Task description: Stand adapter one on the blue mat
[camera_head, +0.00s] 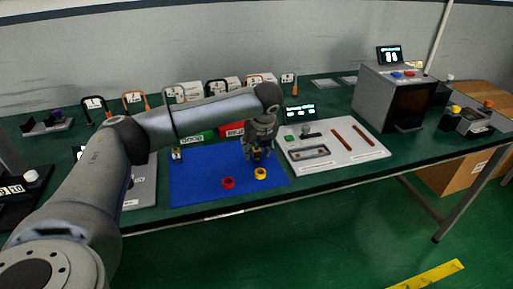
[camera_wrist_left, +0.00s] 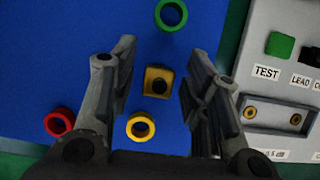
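The blue mat (camera_head: 205,185) lies on the green bench. A small yellow square piece with a dark round centre (camera_wrist_left: 158,81), possibly adapter one, shows over the mat in the left wrist view. No label on it is readable. My left gripper (camera_head: 258,158) points down over the mat's right part. In the left wrist view its fingers (camera_wrist_left: 158,95) are open on both sides of this piece, with blue gaps between. Whether the piece rests on the mat is unclear. My right gripper is not in view.
A red ring (camera_head: 228,183) and a yellow ring (camera_head: 260,174) lie near the mat's front edge. A green ring (camera_wrist_left: 171,14) shows in the wrist view. A white test panel (camera_head: 350,158) adjoins on the right. The mat's left-centre is clear.

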